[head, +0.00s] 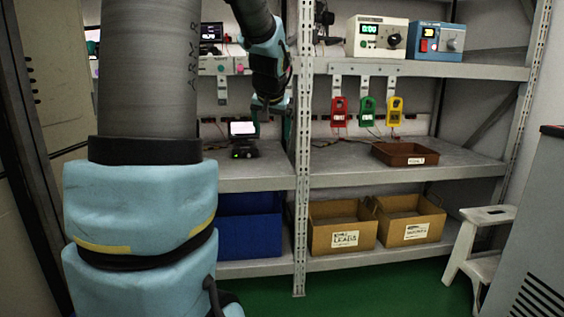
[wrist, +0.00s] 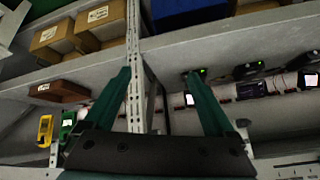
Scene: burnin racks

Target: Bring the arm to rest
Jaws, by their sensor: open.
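My arm fills the left of the head view, with a grey link and light blue joint covers. It reaches up and over toward the rack. My gripper (head: 270,118) hangs in front of the rack near the upright post, between the upper and middle shelves. In the wrist view my gripper (wrist: 158,78) shows two teal fingers spread wide apart. Nothing is between them but the view of the post and shelf behind. The wrist view shows the rack upside down. Whether a finger touches the rack cannot be told.
The rack post (head: 302,150) stands beside my gripper. A small lit-screen device (head: 243,130) sits on the middle shelf below it. Red (head: 339,111), green (head: 367,110) and yellow (head: 394,110) holders hang to the right. A brown tray (head: 404,154), cardboard boxes (head: 342,238) and a step stool (head: 484,250) are further right.

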